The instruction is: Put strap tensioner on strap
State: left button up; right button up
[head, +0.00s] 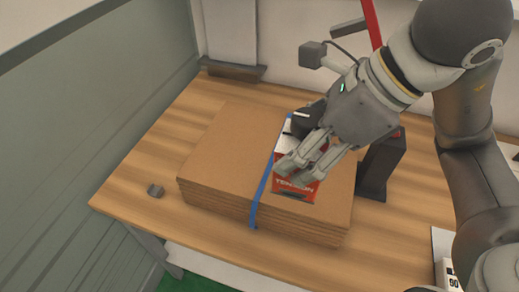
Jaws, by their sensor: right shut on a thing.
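The blue strap (259,192) runs over the top and down the front side of a stack of brown cardboard sheets (220,155). The red and white strap tensioner (297,190), with lettering on its red front, is at the top of the stack, just right of the strap. My right gripper (291,174) is shut on the tensioner from above. The gripper hides part of the tensioner, and I cannot tell whether the strap is inside it. My left gripper does not show.
The stack lies on a wooden table (139,185). A dark stand (381,165) is right of the stack, and a red bar (371,22) rises behind my right arm. The table left of the stack is mostly clear.

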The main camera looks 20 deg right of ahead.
jog(key=shift+w+a+f+p, duration=0.15)
jog(key=shift+w+p, duration=0.55)
jog(key=shift+p, duration=1)
jog(key=shift+w+d+f+p, duration=0.1)
jog(key=shift+w+f+p, duration=0.15)
jog(key=shift+w+p, duration=0.95)
jog(key=w+f+p, duration=0.1)
jog(key=w+f, duration=0.1)
jog(key=f, duration=0.1)
jog(key=w+f+p, duration=0.2)
jog(key=w+f, duration=0.1)
jog(key=f, duration=0.1)
jog(key=w+a+f+p, duration=0.1)
jog(key=w+f, duration=0.2)
jog(key=f, duration=0.1)
jog(key=shift+w+f+p, duration=0.1)
jog(key=shift+w+p, duration=0.15)
jog(key=shift+p, duration=0.05)
jog(key=shift+f, duration=0.1)
jog(key=shift+f, duration=0.2)
jog(key=o, duration=1.6)
jog(key=shift+o, duration=0.2)
